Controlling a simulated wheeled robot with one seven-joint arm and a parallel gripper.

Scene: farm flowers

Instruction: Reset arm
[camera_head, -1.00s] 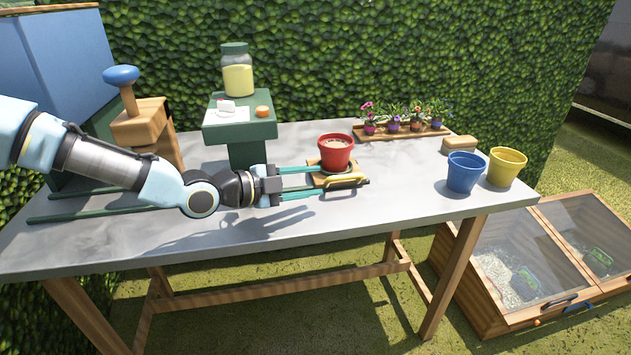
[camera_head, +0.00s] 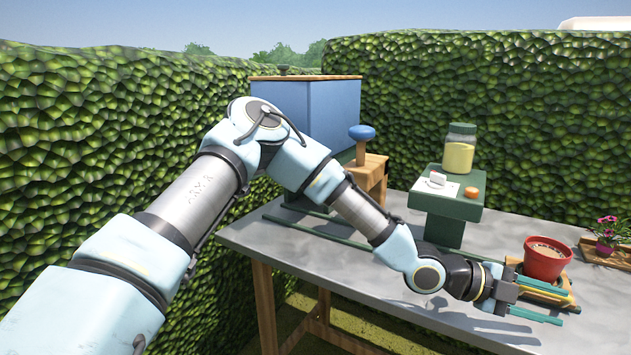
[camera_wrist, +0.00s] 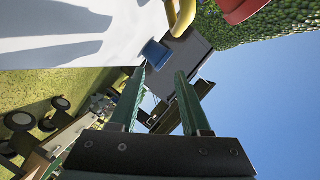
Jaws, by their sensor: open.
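My gripper (camera_head: 558,306) is at the right of the head view, low over the grey table, with its two green fingers spread and nothing visible between them. A red pot with soil (camera_head: 546,260) stands upright just behind the fingers on a small wooden and yellow stand (camera_head: 556,294). The fingers overlap the stand in the picture; I cannot tell if they touch it. The wrist view shows the open fingers (camera_wrist: 159,76) too, with a part of the red pot (camera_wrist: 238,8) at the top right edge.
The grey table (camera_head: 350,262) has bare room left of my gripper. A green stand (camera_head: 448,207) holds a jar (camera_head: 459,152) of yellow stuff. A wooden tool with a blue knob (camera_head: 361,133) and a blue box (camera_head: 335,108) stand behind my arm. A flower tray (camera_head: 620,254) is at the right edge.

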